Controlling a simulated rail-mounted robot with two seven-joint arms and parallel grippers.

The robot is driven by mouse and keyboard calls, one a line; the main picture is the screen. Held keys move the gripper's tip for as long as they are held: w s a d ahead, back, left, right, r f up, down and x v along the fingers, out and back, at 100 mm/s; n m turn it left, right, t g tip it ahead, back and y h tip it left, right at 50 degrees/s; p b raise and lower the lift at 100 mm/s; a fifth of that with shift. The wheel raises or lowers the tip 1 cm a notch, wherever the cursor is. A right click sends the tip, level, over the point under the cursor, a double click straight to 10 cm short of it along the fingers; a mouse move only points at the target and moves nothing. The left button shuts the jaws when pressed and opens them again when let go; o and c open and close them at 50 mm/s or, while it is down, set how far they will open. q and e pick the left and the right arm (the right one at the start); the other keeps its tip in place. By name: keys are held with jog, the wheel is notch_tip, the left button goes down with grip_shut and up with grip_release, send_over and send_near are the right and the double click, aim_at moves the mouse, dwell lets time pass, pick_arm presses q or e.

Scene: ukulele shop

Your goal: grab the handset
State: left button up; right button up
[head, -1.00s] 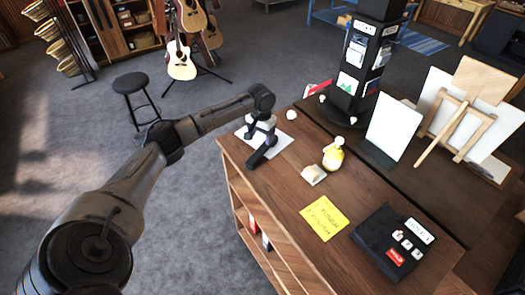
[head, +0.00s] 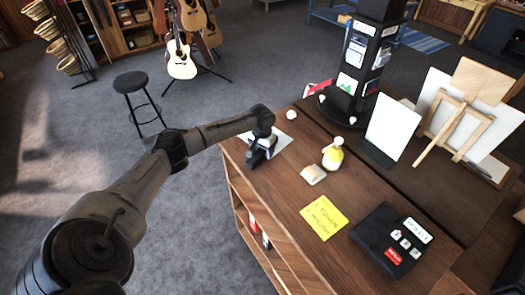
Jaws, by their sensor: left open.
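I cannot make out a handset for certain in the head view. My left gripper (head: 258,157) is at the near left end of the wooden counter (head: 292,208), low over a white sheet (head: 284,143). It is open. The gripper and wrist cover part of the sheet and whatever lies beneath them, and the view is too small to show whether the fingers touch anything. My right gripper is not in view.
A dark display tower (head: 361,65) stands behind. A black stool (head: 131,83) stands left.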

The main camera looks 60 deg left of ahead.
pick_arm(q)
jog(key=c, duration=1.2)
jog(key=shift+o, duration=0.2)
jog(key=shift+r, duration=0.1)
jog(key=shift+r, duration=0.1)
